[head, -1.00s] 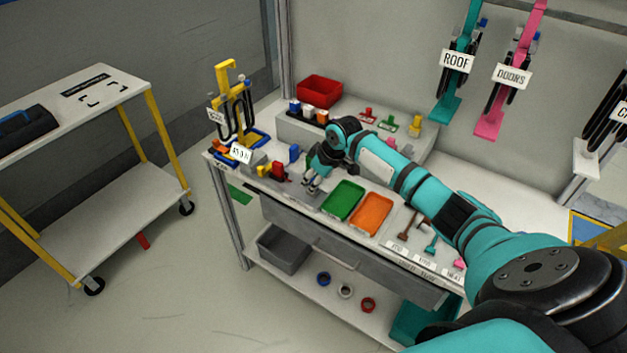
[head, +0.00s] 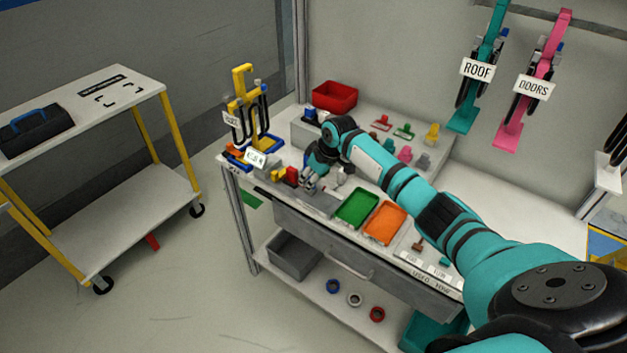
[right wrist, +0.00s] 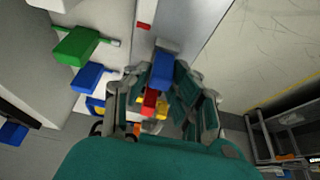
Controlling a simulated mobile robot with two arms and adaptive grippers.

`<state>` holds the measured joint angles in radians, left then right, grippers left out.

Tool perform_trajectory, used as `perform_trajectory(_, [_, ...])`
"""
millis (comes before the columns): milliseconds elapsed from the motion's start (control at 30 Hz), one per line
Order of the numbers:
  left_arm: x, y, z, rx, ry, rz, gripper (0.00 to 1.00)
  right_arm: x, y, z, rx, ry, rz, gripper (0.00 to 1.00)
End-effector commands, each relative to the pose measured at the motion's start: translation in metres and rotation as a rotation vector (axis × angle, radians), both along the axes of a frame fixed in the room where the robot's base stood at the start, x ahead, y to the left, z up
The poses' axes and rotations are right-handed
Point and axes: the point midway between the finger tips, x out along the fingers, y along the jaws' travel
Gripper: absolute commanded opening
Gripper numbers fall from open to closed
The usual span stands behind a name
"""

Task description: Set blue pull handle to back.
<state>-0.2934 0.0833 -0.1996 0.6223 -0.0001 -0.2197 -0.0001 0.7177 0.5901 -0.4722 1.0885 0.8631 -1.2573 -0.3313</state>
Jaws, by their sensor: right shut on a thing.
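The blue pull handle (right wrist: 163,70) shows in the right wrist view between the fingers of my right gripper (right wrist: 165,93), which is shut on it. In the head view, my right gripper (head: 308,186) is low over the left part of the workbench, beside a red handle (head: 291,175) and a yellow handle (head: 278,173). The hand covers the blue handle there. The red and yellow handles also show beyond the blue one in the right wrist view. My left gripper is not in view.
A green tray (head: 357,209) and an orange tray (head: 385,223) lie right of my gripper. A yellow stand (head: 243,95) rises at the bench's back left, and a red bin (head: 335,95) sits behind. A cart (head: 150,92) stands apart at left.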

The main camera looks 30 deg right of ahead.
Motion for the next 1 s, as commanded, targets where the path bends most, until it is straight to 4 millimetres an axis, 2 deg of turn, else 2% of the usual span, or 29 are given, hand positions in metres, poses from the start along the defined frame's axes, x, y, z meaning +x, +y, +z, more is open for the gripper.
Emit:
perform_trajectory(33, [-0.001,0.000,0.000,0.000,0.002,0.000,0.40,0.001,0.001,0.002,0.002,-0.005,0.002,0.00])
perform_trajectory(67, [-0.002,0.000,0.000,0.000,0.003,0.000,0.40,0.001,0.001,0.002,0.002,-0.005,0.002,0.23])
perform_trajectory(233, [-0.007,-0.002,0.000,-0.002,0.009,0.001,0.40,0.000,0.000,0.001,0.002,-0.003,0.001,0.44])
perform_trajectory(567, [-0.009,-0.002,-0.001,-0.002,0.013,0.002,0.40,-0.001,-0.001,0.004,0.000,-0.001,0.001,0.44])
perform_trajectory(667, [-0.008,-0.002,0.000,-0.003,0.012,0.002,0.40,-0.005,-0.003,0.015,0.000,-0.002,0.001,0.44])
perform_trajectory(1000, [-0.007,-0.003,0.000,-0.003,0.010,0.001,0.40,-0.030,-0.012,0.081,-0.002,-0.004,0.002,0.44])
